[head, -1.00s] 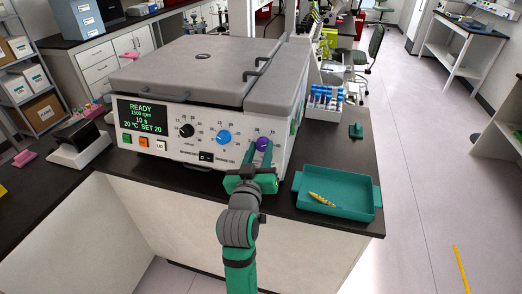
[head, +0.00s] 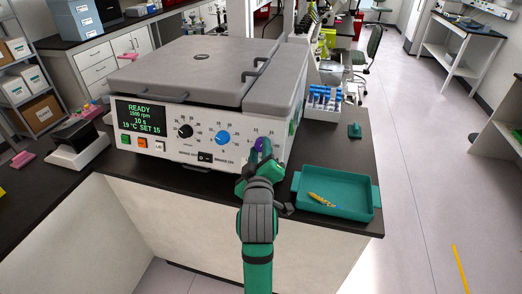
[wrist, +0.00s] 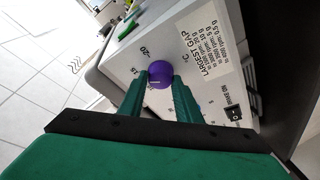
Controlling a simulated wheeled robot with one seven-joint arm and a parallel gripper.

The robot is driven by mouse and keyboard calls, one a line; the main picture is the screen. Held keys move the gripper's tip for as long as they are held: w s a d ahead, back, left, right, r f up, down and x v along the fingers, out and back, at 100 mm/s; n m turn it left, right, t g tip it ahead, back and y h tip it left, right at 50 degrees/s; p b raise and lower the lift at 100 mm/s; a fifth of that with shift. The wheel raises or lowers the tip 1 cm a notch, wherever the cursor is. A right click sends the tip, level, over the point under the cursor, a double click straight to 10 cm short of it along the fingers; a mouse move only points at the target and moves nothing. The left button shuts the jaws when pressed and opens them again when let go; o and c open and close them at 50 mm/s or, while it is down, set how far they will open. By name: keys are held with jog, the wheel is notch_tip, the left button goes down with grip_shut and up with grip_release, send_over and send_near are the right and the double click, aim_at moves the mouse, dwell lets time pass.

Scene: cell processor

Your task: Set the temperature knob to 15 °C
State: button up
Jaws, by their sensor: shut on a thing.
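The temperature knob is purple, at the right end of the front panel of a grey and white machine (head: 215,85). Most of the purple knob (head: 259,145) is hidden behind my gripper (head: 257,152) in the head view. In the wrist view the knob (wrist: 160,69) sits between the two green fingers of my gripper (wrist: 160,82), which are shut on it from both sides. A pale line shows on the knob's face, and "°C" and "20" are printed near it. The display (head: 142,115) reads READY, 1500 rpm, 10 s, 19 °C SET 15.
A black knob (head: 185,131) and a blue knob (head: 222,138) are left of the purple one, with a black switch (head: 205,157) below. A teal tray (head: 345,208) holding a yellow object stands right of my gripper. Bench space behind the tray is mostly clear.

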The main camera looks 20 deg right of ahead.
jog(key=shift+d+f, duration=0.1)
jog(key=o, duration=1.1)
jog(key=shift+c, duration=0.2)
